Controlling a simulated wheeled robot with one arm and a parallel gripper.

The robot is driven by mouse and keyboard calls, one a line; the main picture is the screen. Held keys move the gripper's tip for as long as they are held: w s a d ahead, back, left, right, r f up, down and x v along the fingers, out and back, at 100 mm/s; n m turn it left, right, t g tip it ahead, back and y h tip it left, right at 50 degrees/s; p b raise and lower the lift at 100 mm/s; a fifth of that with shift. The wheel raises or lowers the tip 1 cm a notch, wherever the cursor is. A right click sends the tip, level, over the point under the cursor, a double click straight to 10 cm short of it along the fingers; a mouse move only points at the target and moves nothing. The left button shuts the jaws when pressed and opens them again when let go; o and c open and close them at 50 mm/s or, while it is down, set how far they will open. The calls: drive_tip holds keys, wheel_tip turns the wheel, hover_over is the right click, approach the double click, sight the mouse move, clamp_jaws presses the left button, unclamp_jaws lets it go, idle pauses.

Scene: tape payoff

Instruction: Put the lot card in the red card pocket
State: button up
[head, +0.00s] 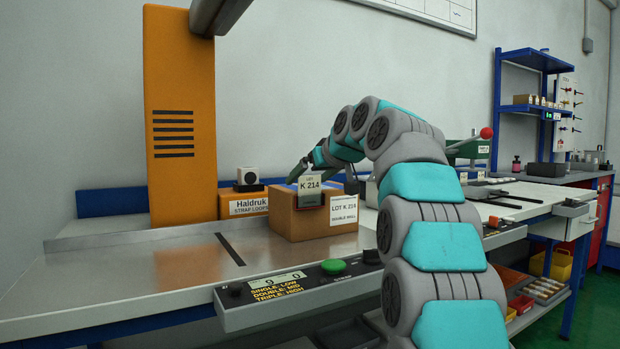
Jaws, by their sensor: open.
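The lot card (309,182) is a small pale card marked K 214. It stands upright at the front top edge of a brown carton (286,222), with its lower part behind or in a small dark grey holder (309,201). My gripper (298,176) is open just behind and left of the card, over the carton top. The card and my arm hide part of the fingers, and I cannot tell whether they touch the card. I cannot make out a red card pocket in this view.
The carton stands on a metal bench (170,270) by an orange column (180,115). A carton label (343,210) also reads LOT K 214. A control panel (300,280) with a green button runs along the front. The bench left of the carton is clear.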

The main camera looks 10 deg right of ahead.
drive_tip(key=v, duration=1.2)
drive_tip(key=shift+r, duration=0.1)
idle(1.9)
